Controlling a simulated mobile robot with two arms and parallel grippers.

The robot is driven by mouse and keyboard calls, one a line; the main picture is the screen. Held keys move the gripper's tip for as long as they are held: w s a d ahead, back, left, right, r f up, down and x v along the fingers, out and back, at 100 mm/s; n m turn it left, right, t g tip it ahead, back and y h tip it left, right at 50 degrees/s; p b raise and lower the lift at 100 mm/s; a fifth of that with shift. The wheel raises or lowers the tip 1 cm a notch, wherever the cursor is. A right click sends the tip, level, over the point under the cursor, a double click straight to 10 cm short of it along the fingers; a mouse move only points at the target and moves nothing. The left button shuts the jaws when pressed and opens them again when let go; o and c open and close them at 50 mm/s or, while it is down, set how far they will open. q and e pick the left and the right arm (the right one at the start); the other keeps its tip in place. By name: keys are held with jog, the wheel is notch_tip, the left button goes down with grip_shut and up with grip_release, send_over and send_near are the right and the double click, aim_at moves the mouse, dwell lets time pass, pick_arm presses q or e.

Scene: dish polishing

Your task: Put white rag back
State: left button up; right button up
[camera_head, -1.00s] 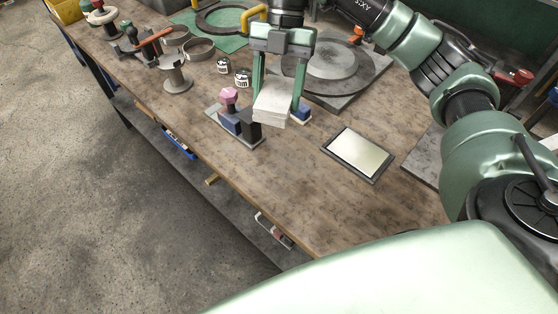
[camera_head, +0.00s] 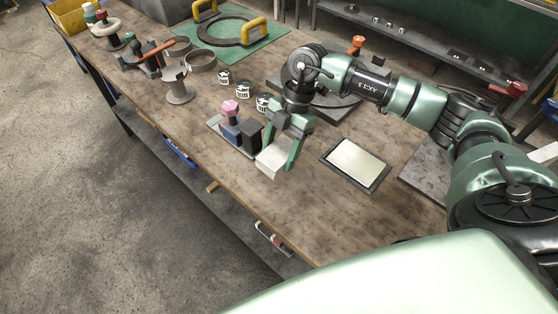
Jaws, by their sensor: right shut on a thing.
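The white rag (camera_head: 271,163) is a pale block-like piece between the fingers of my right gripper (camera_head: 280,153). My right gripper points down and is shut on it. The rag is at or just above the brown workbench (camera_head: 225,182); I cannot tell whether it touches. It is just right of and in front of a small tray (camera_head: 215,124) that holds a blue block (camera_head: 231,134), a black block (camera_head: 251,133) and a pink knob-like piece (camera_head: 230,107). My left gripper is not in view.
A dark-framed pale plate (camera_head: 357,163) lies to the right of the rag. Small jars (camera_head: 224,77), a grey spool-like stand (camera_head: 177,86) and a round dark disc on a plate are behind. The bench front is clear.

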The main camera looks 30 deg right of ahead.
aim_at(285, 145)
jog(key=shift+f+p, duration=0.4)
jog(key=shift+f, duration=2.3)
jog(key=o, duration=1.2)
jog(key=b+v, duration=0.2)
jog(key=v, duration=0.8)
jog(key=shift+d+r, duration=0.15)
jog(key=shift+r, duration=0.25)
jog(key=shift+w+d+r, duration=0.1)
jog(key=shift+d+r, duration=0.1)
jog(key=shift+r, duration=0.4)
